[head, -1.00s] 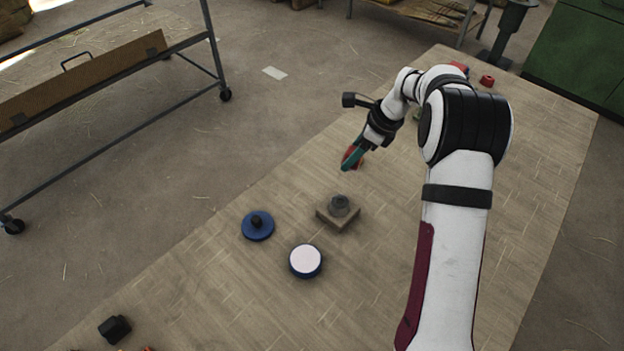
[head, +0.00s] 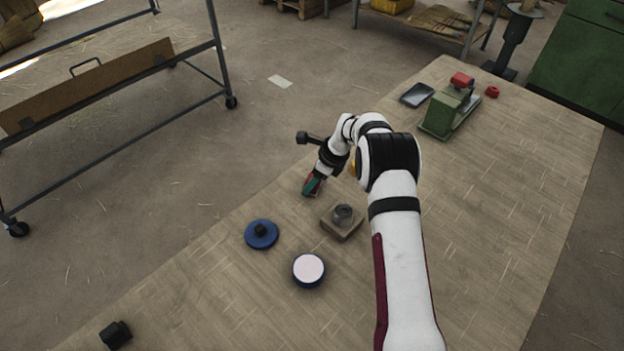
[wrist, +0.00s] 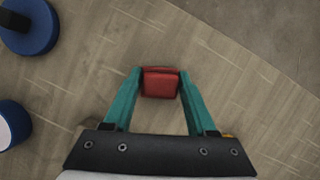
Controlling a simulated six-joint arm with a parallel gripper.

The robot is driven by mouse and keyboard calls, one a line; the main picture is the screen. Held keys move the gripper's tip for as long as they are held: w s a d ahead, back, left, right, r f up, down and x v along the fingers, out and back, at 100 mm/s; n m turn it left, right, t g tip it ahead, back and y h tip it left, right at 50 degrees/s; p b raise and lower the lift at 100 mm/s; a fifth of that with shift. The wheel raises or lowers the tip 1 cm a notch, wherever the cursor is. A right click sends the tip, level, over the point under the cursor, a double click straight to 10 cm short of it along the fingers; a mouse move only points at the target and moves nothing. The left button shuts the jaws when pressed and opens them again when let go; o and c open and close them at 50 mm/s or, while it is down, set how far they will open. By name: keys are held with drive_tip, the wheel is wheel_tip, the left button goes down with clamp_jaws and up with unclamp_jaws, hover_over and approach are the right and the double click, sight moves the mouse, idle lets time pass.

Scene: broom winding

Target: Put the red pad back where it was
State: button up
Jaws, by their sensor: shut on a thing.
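The red pad (wrist: 160,83) is between the two teal fingers of my gripper (wrist: 159,84) in the wrist view. My gripper is shut on it from both sides. In the head view my gripper (head: 313,186) is near the table's left edge, behind the blue disc with a black knob, and red shows at its fingers. I cannot tell whether the pad touches the table.
A blue disc with a black knob (head: 261,234), a white-topped blue round piece (head: 309,269) and a wooden block with a grey metal part (head: 342,217) stand nearby. A green device (head: 449,112), a dark flat tray (head: 417,95) and a small red piece (head: 492,91) are farther back.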

drive_tip(key=o, duration=1.2)
drive_tip(key=v, duration=1.2)
drive_tip(key=s+r+n, duration=0.4)
drive_tip(key=s+r, duration=0.4)
drive_tip(key=s+r+n+g+h, duration=0.2)
drive_tip(key=s+n, duration=1.1)
drive_tip(key=s, duration=1.9)
drive_tip(key=shift+s+d, duration=0.25)
drive_tip(key=shift+d, duration=0.15)
drive_tip(key=shift+r, duration=0.1)
